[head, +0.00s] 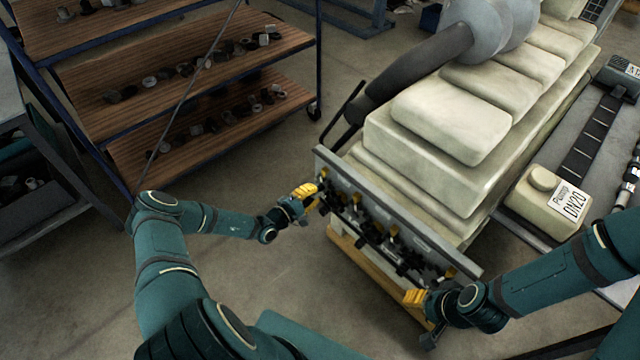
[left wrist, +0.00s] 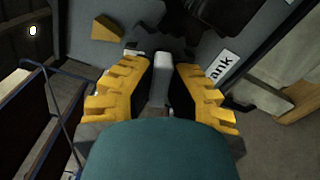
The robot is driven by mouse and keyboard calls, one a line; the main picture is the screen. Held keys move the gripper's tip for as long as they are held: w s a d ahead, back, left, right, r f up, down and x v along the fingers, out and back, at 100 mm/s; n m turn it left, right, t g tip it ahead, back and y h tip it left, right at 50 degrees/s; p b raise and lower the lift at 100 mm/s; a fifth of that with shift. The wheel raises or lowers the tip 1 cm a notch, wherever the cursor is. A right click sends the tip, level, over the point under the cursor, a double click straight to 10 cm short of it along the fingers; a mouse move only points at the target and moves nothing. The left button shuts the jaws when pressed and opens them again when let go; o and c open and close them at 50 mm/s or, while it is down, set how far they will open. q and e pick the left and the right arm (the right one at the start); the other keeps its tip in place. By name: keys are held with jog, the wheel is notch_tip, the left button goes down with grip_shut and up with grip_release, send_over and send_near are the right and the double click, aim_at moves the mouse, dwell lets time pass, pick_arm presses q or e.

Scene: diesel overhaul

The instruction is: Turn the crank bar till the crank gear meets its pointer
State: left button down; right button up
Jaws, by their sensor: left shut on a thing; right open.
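In the left wrist view, the grey crank bar (left wrist: 162,72) stands between the yellow fingers of my left gripper (left wrist: 161,88), which is shut on it. Beyond it is a dark toothed gear (left wrist: 160,18), probably the crank gear, partly cut off by the frame. A yellow wedge (left wrist: 106,30), apparently its pointer, sits left of the gear; whether a gear mark lines up with it cannot be told. In the head view, my left gripper (head: 312,193) is at the left end of the engine's front panel. My right gripper (head: 418,298) is open near the panel's right end.
The pale engine block (head: 440,120) stands behind the grey front panel (head: 400,215), which carries several small dark parts and yellow pointers. A label ending in "ank" (left wrist: 222,70) is right of the bar. A shelf rack (head: 190,75) stands left; floor between is clear.

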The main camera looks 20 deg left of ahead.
pick_arm(q)
jog(key=shift+w+r, duration=0.1)
jog(key=shift+r+m+p, duration=0.2)
jog(key=shift+m+p, duration=1.1)
jog(key=shift+m, duration=0.1)
jog(key=c, duration=0.5)
grip_release()
jog(key=shift+f, duration=0.3)
jog(key=p+v, duration=0.2)
jog(key=v, duration=0.5)
